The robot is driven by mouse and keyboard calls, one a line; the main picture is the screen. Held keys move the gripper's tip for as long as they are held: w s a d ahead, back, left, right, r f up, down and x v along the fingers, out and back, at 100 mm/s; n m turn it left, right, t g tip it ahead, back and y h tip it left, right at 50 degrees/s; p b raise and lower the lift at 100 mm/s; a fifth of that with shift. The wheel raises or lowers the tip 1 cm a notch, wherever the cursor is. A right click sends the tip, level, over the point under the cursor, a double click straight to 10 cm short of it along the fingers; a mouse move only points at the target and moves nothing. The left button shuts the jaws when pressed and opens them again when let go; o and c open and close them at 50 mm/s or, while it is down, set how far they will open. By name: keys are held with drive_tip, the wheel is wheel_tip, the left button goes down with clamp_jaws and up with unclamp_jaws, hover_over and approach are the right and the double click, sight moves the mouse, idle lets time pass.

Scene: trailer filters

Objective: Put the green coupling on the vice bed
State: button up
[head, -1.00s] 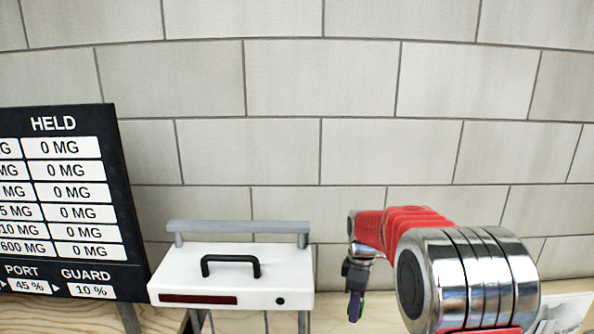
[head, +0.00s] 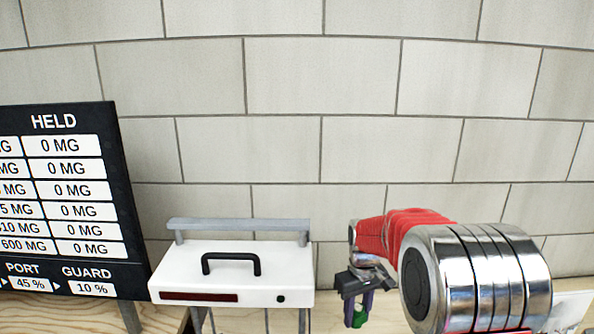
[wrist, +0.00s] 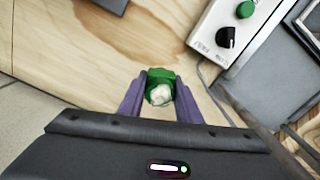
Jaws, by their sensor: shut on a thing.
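The green coupling (wrist: 160,76) is between the purple fingers of my gripper (wrist: 160,96) in the wrist view. The fingers are shut on it, one on each side. A whitish lump shows in the coupling's near end. In the head view my gripper (head: 357,304) hangs at the end of the arm, right of the white box, with the green coupling (head: 360,318) low between its fingers. I cannot make out the vice bed for certain in either view.
A white box with a black handle (head: 232,268) stands on the bench, left of my gripper. A dark display board (head: 62,200) is at far left. The wrist view shows bare wooden bench (wrist: 80,55) and a control box with a green button and black knob (wrist: 228,38).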

sight(359, 325)
drive_tip(key=m, duration=0.1)
drive_tip(key=s+m, duration=0.1)
drive_tip(key=m, duration=0.1)
drive_tip(key=shift+s+f+m, duration=0.25)
drive_tip(key=shift+s+m, duration=0.15)
drive_tip(key=shift+s, duration=0.6)
drive_tip(key=shift+a+r, duration=0.1)
drive_tip(key=shift+r, duration=0.05)
drive_tip(key=shift+s, duration=0.1)
